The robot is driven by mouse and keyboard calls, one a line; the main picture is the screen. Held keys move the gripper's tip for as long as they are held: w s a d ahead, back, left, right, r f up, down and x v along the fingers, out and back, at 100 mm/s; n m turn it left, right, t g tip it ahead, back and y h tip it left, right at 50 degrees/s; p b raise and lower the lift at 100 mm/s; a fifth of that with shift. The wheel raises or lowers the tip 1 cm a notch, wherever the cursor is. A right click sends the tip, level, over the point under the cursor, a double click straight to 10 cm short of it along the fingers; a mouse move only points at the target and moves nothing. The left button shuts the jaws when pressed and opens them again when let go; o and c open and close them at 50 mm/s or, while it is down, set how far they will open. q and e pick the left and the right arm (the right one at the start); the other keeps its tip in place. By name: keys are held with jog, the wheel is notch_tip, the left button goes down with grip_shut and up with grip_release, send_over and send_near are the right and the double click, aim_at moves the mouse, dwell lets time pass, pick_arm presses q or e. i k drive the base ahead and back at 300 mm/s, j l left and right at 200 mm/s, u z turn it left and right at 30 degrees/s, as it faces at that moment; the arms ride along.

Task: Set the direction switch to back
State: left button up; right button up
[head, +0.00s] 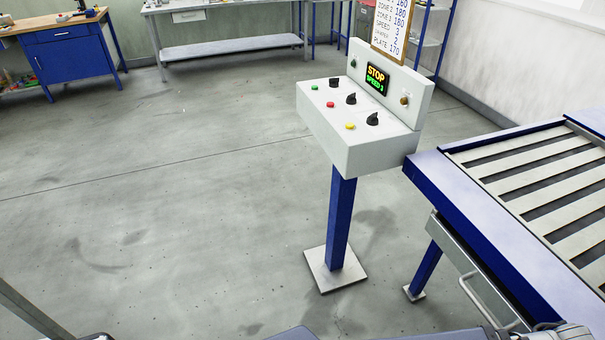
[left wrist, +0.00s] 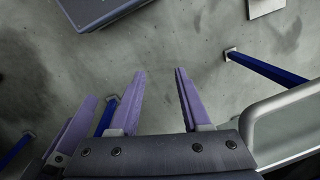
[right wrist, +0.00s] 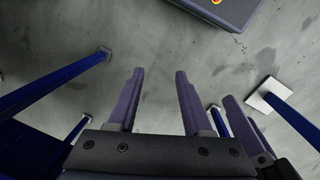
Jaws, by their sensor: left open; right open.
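The control box (head: 345,150) stands on a blue post in the head view. Three black rotary knobs sit on its sloped top: a far one (head: 334,83), a middle one (head: 351,99) and a near one (head: 372,119). I cannot read which knob is the direction switch or where each points. The display (head: 376,78) reads STOP and SPEED 3. My left gripper (left wrist: 160,74) is open and empty over the floor in the left wrist view. My right gripper (right wrist: 159,74) is open and empty over the floor in the right wrist view. Both are away from the knobs.
Green (head: 314,87), red (head: 330,105) and yellow (head: 349,127) buttons sit beside the knobs. A settings board (head: 391,28) stands above the panel. A blue-framed slatted table (head: 430,175) is close on the right. The floor to the left is clear up to the workbenches (head: 72,60).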

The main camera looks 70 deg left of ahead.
aim_at(372, 120)
jog(key=j+u, duration=0.15)
jog(key=u, duration=1.75)
jog(key=i+j+z, duration=0.25)
jog(key=j+z, duration=0.1)
jog(key=z, duration=0.2)
